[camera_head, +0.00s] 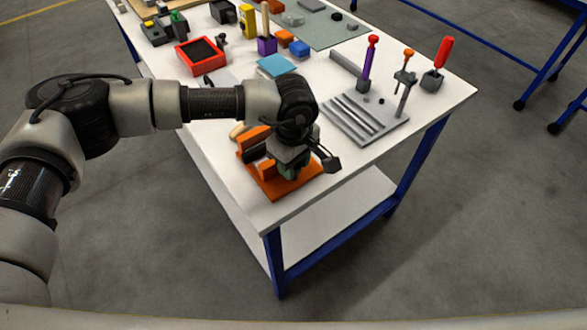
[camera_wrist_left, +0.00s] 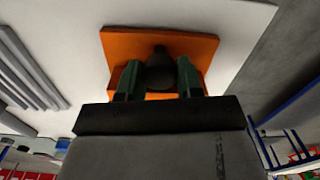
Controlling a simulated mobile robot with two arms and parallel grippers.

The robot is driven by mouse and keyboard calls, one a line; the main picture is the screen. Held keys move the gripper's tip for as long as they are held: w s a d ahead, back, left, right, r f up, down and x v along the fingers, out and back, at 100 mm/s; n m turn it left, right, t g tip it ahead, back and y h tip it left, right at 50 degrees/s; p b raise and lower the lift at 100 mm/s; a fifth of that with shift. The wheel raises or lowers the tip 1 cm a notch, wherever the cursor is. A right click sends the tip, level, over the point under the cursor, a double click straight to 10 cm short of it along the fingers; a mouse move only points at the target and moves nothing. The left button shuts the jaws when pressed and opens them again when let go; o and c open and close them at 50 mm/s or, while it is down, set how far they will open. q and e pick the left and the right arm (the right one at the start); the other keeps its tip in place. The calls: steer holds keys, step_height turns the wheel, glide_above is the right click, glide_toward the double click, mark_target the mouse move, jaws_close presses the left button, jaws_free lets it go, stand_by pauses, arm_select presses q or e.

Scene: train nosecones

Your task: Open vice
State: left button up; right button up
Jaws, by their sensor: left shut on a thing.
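The orange vice (camera_head: 290,188) sits on the near corner of the white table in the head view. It also shows in the left wrist view as an orange plate (camera_wrist_left: 125,45). My left gripper (camera_head: 293,166) comes down over the vice and hides much of it. In the left wrist view, the green fingers of my left gripper (camera_wrist_left: 158,85) stand on both sides of a dark rounded part of the vice (camera_wrist_left: 160,68) and are shut on it. How far apart the vice jaws stand is hidden. My right gripper is not in view.
A grey slotted block (camera_head: 365,118) and several upright tools, one with a red handle (camera_head: 443,52), stand to the right on the white table (camera_head: 215,165). A red tray (camera_head: 201,53) and other small items stand further back. The table's near edge is close to the vice.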

arm_select(q)
steer(key=shift+f+n+b, duration=0.15)
steer(key=shift+n+b, duration=0.85)
steer(key=shift+n, duration=0.4)
steer(key=o, duration=0.9)
steer(key=shift+a+r, duration=0.1)
steer(key=shift+r, duration=0.15)
